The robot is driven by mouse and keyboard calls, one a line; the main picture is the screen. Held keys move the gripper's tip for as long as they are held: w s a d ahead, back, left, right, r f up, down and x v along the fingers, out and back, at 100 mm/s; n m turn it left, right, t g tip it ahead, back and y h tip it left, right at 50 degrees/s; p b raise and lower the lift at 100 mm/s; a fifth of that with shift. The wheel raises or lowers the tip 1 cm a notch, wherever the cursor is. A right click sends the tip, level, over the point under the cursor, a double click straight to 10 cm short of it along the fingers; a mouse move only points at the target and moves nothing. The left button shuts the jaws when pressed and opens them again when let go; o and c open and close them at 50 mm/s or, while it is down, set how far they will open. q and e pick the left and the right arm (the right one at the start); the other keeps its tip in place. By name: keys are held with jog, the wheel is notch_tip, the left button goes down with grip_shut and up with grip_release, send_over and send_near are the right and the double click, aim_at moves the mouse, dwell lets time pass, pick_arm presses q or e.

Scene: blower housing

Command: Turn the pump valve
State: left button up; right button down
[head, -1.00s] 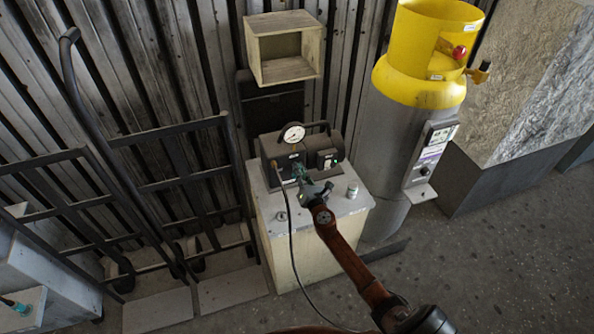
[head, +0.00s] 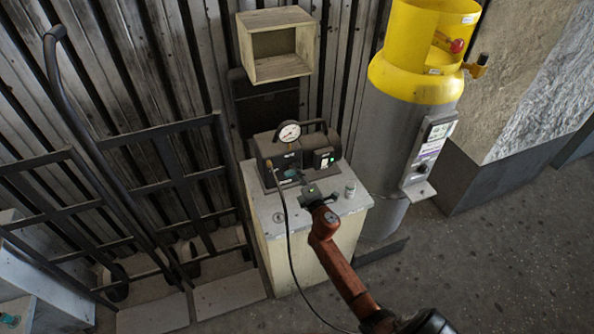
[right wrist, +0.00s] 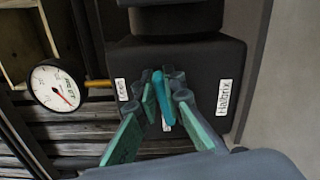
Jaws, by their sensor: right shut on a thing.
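The dark pump (head: 300,150) stands on a pale cabinet and carries a round white gauge (head: 288,132). The gauge also shows at the left of the right wrist view (right wrist: 55,87). The pump valve is a teal lever (right wrist: 160,98) on the pump's dark face, between two white labels. My right gripper (head: 291,176) is at the pump's front. In the right wrist view its green-padded fingers (right wrist: 163,100) stand on both sides of the lever and are shut on it. The lever looks slightly tilted there, and its base is partly hidden. My left gripper is not in view.
The cabinet top (head: 265,205) holds a small can (head: 350,190) right of my gripper. A black hose (head: 288,235) hangs down the cabinet's front. A yellow-topped grey cylinder (head: 400,130) stands close on the right, a dark cart frame (head: 150,190) on the left.

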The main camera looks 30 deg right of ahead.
jog(key=shift+f+m, duration=0.25)
jog(key=shift+m, duration=0.75)
jog(key=c, duration=2)
grip_release()
jog(key=v, duration=1.2)
jog(key=shift+s+d+f, duration=0.1)
